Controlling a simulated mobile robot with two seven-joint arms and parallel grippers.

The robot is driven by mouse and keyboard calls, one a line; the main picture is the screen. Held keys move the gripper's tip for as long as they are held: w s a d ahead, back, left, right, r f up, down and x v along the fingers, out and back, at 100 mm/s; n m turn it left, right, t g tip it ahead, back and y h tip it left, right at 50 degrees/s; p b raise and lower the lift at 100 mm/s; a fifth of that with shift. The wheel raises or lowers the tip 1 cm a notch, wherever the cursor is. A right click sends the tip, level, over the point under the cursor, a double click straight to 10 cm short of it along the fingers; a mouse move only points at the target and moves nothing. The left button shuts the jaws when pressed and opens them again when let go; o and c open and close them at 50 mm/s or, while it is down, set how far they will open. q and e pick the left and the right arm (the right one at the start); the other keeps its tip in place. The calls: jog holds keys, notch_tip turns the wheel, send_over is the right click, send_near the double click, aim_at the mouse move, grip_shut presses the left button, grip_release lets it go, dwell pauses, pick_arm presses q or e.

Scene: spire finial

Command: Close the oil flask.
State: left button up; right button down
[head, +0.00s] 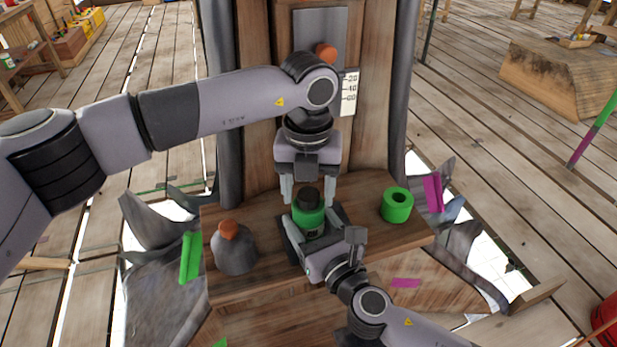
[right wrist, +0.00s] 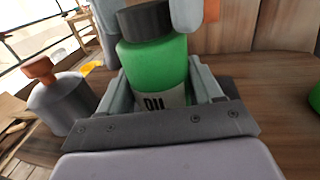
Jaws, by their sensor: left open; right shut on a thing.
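The green oil flask (head: 309,217) stands upright on the wooden shelf, with a dark cap (head: 307,197) on its top. In the right wrist view the flask (right wrist: 155,65) shows part of its label, and the dark cap (right wrist: 146,19) sits on its neck; whether it is tight I cannot tell. My right gripper (head: 312,232) is shut on the flask's body, its fingers on both sides. My left gripper (head: 308,193) is open and points down, its fingers on either side of the cap. One left fingertip shows beside the cap in the right wrist view (right wrist: 187,14).
A grey flask with an orange stopper (head: 234,252) stands left on the shelf (head: 265,283). A green ring (head: 397,205) lies to the right. Behind are a post with a grey plate (head: 320,35), an orange knob (head: 325,52) and a scale card (head: 349,92).

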pick_arm(q)
jog(key=c, duration=1.1)
jog(key=m, duration=1.2)
jog(key=o, duration=1.2)
jog(key=shift+r, duration=0.1)
notch_tip(320, 180, up, 4)
jog(key=shift+r, duration=0.15)
jog(key=shift+c, duration=0.5)
